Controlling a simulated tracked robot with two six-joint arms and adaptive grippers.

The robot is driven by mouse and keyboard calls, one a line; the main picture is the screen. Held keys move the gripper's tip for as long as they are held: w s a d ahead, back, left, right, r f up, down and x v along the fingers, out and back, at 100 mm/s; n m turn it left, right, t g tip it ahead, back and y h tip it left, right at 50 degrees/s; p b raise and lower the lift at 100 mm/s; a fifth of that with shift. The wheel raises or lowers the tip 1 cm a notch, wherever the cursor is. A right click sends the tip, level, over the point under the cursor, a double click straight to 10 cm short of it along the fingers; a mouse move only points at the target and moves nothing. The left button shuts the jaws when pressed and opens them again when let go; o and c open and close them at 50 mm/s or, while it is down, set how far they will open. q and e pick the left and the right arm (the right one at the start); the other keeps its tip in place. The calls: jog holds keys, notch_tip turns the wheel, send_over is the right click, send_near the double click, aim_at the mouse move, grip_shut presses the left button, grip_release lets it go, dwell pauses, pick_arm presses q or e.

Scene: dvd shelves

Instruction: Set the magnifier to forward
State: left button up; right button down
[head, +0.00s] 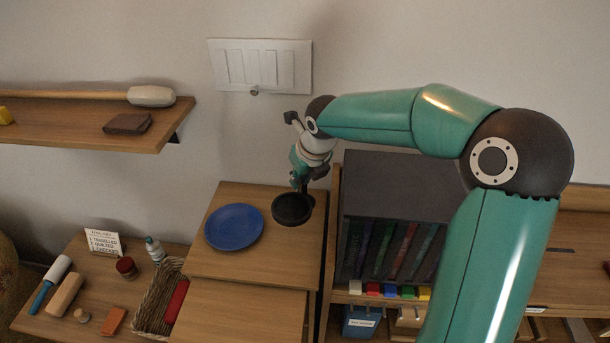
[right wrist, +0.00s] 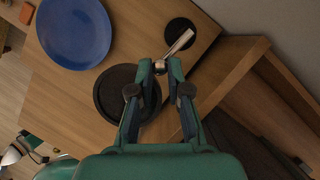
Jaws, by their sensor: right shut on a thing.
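The magnifier (head: 292,208) shows as a dark round disc at the right side of a raised wooden top, right of a blue plate. In the right wrist view the large dark disc (right wrist: 112,92) lies beside my fingers, and a silver rod (right wrist: 180,42) runs from the fingertips to a smaller black disc (right wrist: 181,30). My right gripper (head: 300,184) reaches down from above. In the right wrist view its fingertips (right wrist: 160,68) are closed on part of the magnifier; the fingers hide the exact contact. I cannot tell how its parts join. My left gripper is not in view.
The blue plate (head: 234,227) lies close by on the left. A dark case of discs (head: 395,222) stands right of the wooden top. A wicker basket (head: 160,302) and small items are at lower left. A white panel (head: 260,66) hangs on the wall behind.

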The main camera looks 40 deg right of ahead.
jog(key=shift+f, duration=0.1)
jog(key=c, duration=1.1)
grip_release()
jog(key=shift+w, duration=0.1)
jog(key=shift+c, duration=0.2)
